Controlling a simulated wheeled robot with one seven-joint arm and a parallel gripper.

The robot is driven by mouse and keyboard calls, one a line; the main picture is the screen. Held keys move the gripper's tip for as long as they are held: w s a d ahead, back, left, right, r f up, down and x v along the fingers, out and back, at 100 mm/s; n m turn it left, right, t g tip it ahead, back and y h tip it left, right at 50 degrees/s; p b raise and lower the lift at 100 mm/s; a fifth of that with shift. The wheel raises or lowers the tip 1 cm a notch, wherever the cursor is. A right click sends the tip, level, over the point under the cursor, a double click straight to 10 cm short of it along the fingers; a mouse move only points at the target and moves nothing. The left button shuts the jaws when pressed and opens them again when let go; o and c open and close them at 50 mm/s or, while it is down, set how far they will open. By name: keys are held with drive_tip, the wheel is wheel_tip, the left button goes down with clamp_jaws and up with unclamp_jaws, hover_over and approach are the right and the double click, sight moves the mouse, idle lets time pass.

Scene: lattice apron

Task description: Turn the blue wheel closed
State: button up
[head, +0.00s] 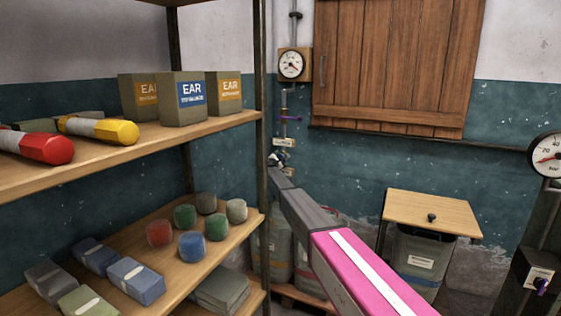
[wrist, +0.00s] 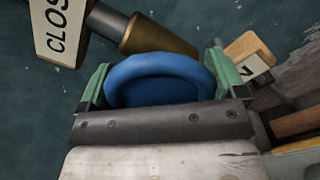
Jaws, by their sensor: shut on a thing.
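The blue wheel (wrist: 158,82) fills the middle of the wrist view, in front of a brass-coloured fitting (wrist: 158,38) on a dark pipe. My gripper (wrist: 160,76) has a green finger on each side of the wheel and is shut on it. A white sign (wrist: 60,22) starting with "CLOS" hangs at the upper left of the wrist view, partly cut off. In the head view my arm reaches to the pipe by the shelf post, with my gripper (head: 277,159) small at its end. The wheel cannot be made out there.
A wooden shelf (head: 130,155) with boxes, cylinders and coloured blocks stands close to the left of my arm. A bin with a wooden lid (head: 430,208) stands to the right. A tag (wrist: 248,62) is beside the wheel.

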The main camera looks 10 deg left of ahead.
drive_tip(key=shift+s+m, duration=0.1)
drive_tip(key=shift+m, duration=0.5)
drive_tip(key=o, duration=0.6)
drive_tip(key=shift+o, duration=0.2)
drive_tip(key=v, duration=1)
drive_tip(key=shift+s+a, duration=0.2)
drive_tip(key=shift+s, duration=0.15)
